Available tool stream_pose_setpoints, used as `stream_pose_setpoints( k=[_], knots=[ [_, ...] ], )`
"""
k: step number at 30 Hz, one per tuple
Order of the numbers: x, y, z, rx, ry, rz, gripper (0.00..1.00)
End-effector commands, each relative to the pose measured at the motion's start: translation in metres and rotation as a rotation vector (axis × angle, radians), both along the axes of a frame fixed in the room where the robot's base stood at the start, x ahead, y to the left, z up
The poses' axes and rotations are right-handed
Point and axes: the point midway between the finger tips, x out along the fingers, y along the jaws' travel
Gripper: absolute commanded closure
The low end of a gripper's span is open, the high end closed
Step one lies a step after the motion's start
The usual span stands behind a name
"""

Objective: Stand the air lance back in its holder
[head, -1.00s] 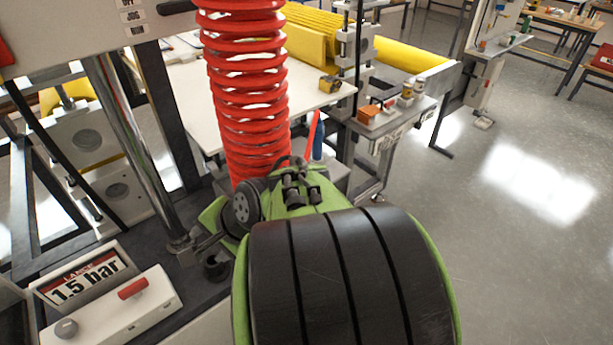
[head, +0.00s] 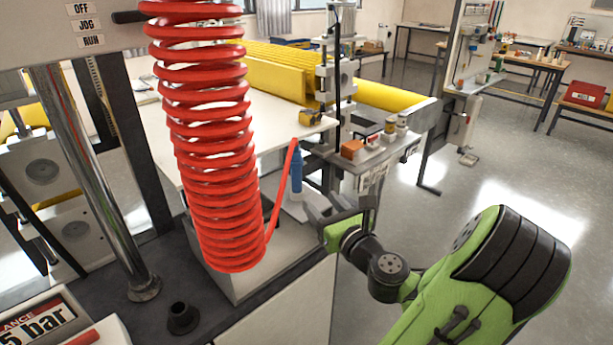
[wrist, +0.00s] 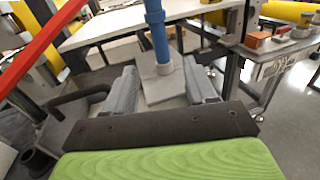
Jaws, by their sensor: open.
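The blue air lance (head: 296,172) stands upright, a red hose running from its top to the large red coil. Its lower end is in a grey collar on a pale square base plate, seen in the wrist view (wrist: 155,92). The lance (wrist: 156,30) shows there beyond my fingers, roughly in line with the gap between them. My gripper (head: 325,218) is open and empty, to the right of and below the lance in the head view; its two grey fingers also show in the wrist view (wrist: 163,92). They look apart from the lance.
The red coiled hose (head: 205,140) hangs left of the lance. A black cup-shaped fitting (head: 183,320) sits on the dark deck near a chrome column (head: 95,190). A side shelf (head: 375,160) holds small items. Open floor lies to the right.

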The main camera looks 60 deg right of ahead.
Motion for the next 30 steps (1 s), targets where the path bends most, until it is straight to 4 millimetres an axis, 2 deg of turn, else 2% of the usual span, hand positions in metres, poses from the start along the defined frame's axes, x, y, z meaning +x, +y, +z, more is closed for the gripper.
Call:
stream_pose_setpoints(
  k=[1,2,5,12,18,22,30],
  knots=[
    [0.007,-0.003,0.010,0.005,-0.006,0.008,0.44],
    [0.011,-0.005,0.010,0.004,-0.007,0.006,0.44],
    [0.023,-0.010,0.009,0.006,-0.002,0.007,0.44],
    [0.072,-0.035,0.002,-0.006,0.001,0.007,0.44],
    [0.105,-0.053,0.002,-0.004,0.002,0.005,0.44],
    [0.115,-0.059,0.001,-0.003,0.003,0.003,0.44],
    [0.116,-0.061,0.001,-0.001,0.002,0.001,0.44]
  ],
)
